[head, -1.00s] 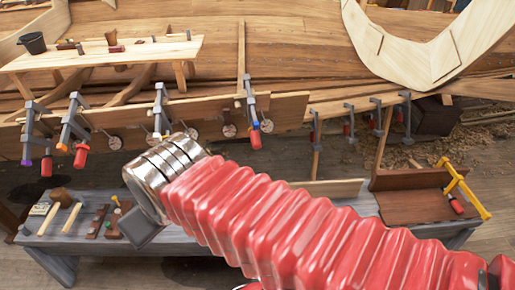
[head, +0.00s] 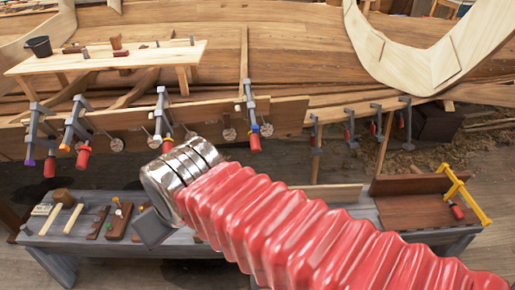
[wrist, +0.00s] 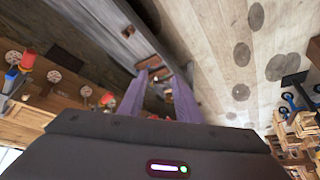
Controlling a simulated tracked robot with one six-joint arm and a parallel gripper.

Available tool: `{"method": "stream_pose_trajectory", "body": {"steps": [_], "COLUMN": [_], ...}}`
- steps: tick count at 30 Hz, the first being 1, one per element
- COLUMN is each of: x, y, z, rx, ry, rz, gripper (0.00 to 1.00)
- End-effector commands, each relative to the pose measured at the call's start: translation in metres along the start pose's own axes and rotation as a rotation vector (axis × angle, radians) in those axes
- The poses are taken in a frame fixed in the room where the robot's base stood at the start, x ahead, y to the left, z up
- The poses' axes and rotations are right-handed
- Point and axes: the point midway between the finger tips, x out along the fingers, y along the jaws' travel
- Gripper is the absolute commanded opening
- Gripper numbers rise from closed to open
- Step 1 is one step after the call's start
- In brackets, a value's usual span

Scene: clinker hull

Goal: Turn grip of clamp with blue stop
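The clamp with the blue stop (head: 254,127) hangs on the hull plank, rightmost of the near group in the head view. Its red grip (head: 255,144) points down below the stop. In the wrist view, a red grip (wrist: 27,60) beside a blue part (wrist: 11,76) shows at the left edge, probably this clamp. My gripper (wrist: 160,76) shows two purple fingers standing apart with nothing held between them. They point toward the grey workbench and floor, off to the side of that grip. In the head view my silver wrist and red arm sleeve largely hide the gripper.
Neighbouring clamps have an orange stop (head: 65,148) and a purple stop (head: 30,162). More clamps hang further right. The grey workbench (head: 195,262) below holds tools, a brown board and a yellow frame (head: 463,192). Bare floor lies between hull and bench.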

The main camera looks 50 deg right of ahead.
Motion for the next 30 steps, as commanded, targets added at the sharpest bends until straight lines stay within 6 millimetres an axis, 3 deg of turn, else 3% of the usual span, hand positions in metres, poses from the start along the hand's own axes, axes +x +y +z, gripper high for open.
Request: {"method": "stream_pose_trajectory", "body": {"steps": [7,13,21,30], "x": [0.003,0.026,0.076,0.127], "y": [0.003,0.023,0.077,0.145], "z": [-0.004,-0.028,-0.075,-0.107], "rx": [0.007,0.046,0.114,0.172], "ry": [0.007,0.055,0.178,0.317], "rz": [0.006,0.045,0.132,0.217], "gripper": [0.44,0.48,0.48,0.48]}}
